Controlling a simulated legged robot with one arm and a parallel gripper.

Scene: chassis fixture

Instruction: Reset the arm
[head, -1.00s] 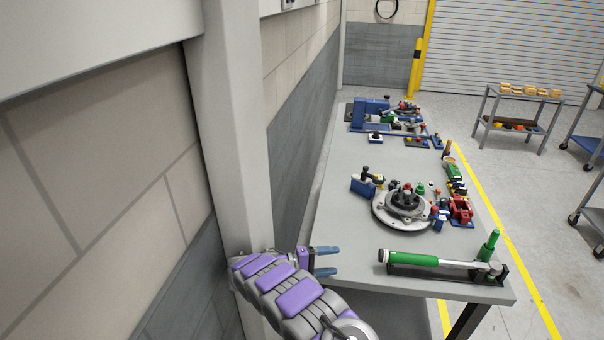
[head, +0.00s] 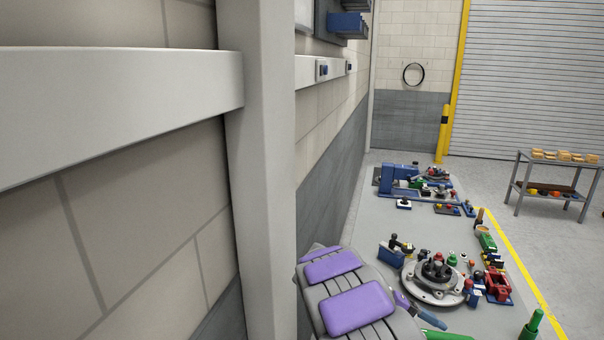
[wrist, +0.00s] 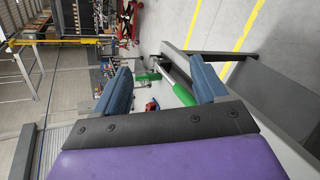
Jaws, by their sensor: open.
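My gripper (wrist: 160,88) is open and empty in the wrist view, its two blue fingers spread wide. Beyond the gap between them the table and a green-handled tool (wrist: 182,94) show, apart from the fingers. In the head view my purple and grey arm is at the bottom centre, near the wall column. A blue finger (head: 432,318) shows at its right, over the table's near part; the other finger is hard to make out.
A grey table (head: 385,225) runs along the wall. It bears a round metal fixture (head: 434,281), a red clamp (head: 497,284) and a blue fixture (head: 400,180) at the far end. A wall column (head: 262,170) stands close left of my arm. A shelf cart (head: 545,187) stands at right.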

